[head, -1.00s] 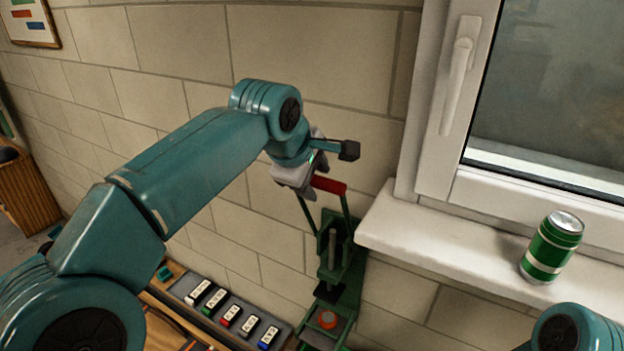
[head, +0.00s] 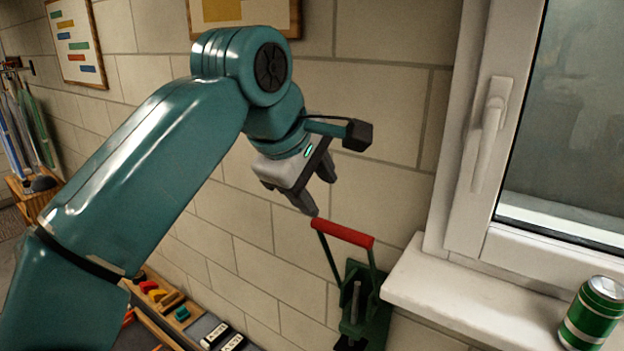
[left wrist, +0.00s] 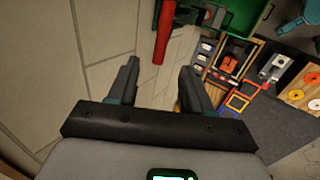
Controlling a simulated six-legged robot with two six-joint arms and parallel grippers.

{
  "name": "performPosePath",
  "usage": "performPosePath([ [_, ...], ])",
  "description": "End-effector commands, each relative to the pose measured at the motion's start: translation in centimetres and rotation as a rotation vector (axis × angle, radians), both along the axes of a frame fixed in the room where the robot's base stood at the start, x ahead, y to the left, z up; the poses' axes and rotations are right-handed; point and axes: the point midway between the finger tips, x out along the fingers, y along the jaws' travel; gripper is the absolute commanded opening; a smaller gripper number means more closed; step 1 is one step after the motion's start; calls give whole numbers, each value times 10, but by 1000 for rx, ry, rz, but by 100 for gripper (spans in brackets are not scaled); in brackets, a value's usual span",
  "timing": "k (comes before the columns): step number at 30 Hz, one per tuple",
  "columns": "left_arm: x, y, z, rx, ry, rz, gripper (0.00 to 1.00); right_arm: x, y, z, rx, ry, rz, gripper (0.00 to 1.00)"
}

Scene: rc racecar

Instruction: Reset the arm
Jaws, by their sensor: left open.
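My left gripper (head: 318,192) is open and empty in the head view, in front of the brick wall and a little above the red handle (head: 342,233) of a green press-like device (head: 362,310). A gap shows between the fingers and the handle. In the left wrist view the two fingers (left wrist: 162,88) are spread apart with nothing between them. The red handle (left wrist: 164,32) lies beyond the fingertips there, not touching them. My right gripper is in neither current view.
A white window sill (head: 455,285) with a green can (head: 594,314) is at the right. A bench with switches (head: 222,335) and small coloured parts lies below. The wall is close behind my left gripper. A tool rack (head: 30,130) stands far left.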

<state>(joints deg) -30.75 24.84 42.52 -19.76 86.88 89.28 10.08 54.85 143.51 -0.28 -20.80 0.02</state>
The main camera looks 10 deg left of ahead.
Motion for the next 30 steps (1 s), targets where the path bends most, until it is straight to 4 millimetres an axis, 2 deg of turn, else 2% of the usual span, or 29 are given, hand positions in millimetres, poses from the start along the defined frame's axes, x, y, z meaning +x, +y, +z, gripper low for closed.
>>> performPosePath([
  [4,-6,2,10,0,1,-1,50,0,0,0,0,0,0,51],
  [13,-8,3,11,0,2,-1,50,0,0,0,0,0,0,51],
  [17,-1,15,-1,3,16,28,50,0,0,-5,0,0,0,51],
  [20,21,39,-42,25,82,89,50,0,0,-14,0,0,0,51],
  [23,37,57,-113,78,228,124,50,0,0,-22,0,0,0,51],
  [24,40,63,-144,98,295,130,50,0,0,-25,0,0,0,51],
  [26,43,69,-190,118,380,134,50,0,0,-29,0,0,0,51],
  [27,44,73,-220,128,431,131,50,0,0,-31,0,0,0,51],
  [29,44,78,-268,141,501,111,50,0,0,-35,0,0,0,51],
  [30,42,80,-300,146,543,92,50,0,0,-37,0,0,0,51],
])
